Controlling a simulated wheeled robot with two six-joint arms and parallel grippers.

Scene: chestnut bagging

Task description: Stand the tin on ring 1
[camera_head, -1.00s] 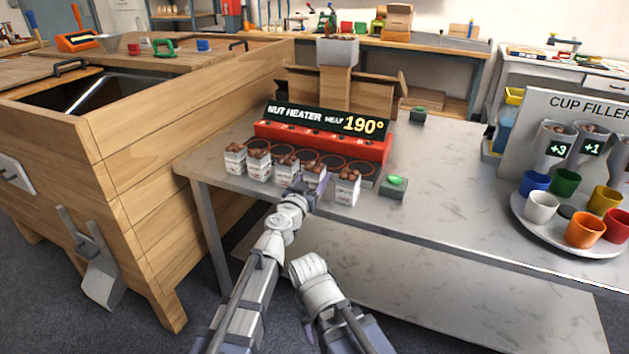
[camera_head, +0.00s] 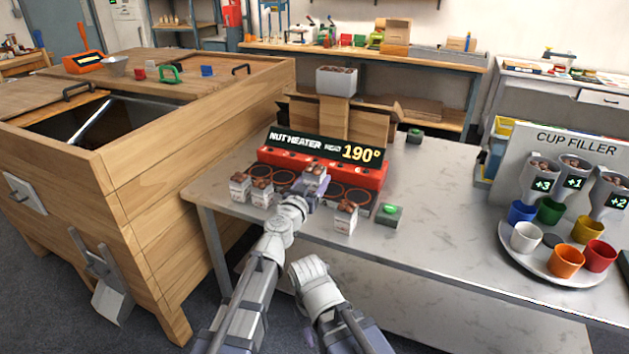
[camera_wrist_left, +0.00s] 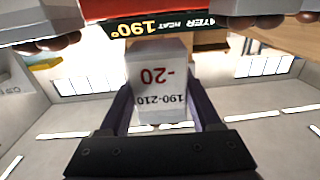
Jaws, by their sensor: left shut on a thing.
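My left gripper (camera_head: 306,186) is shut on a white tin of chestnuts (camera_head: 317,172), held up in front of the red nut heater (camera_head: 370,174). In the left wrist view the tin (camera_wrist_left: 158,90) stands between the fingers, its label reading "-20" and "190-210" upside down. Dark round rings, one of them the ring (camera_head: 331,192), lie in a row along the heater's front. I cannot read which is ring 1. My arm and the held tin hide part of the row. My right arm shows at the bottom, but its gripper is not in view.
More filled white tins stand along the table's near edge, including a left tin (camera_head: 240,190) and a right tin (camera_head: 345,221). A green-button box (camera_head: 389,215) sits right of them. The heater sign (camera_head: 325,147) reads 190°. The table (camera_head: 440,205) is clear toward the cup filler (camera_head: 575,160).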

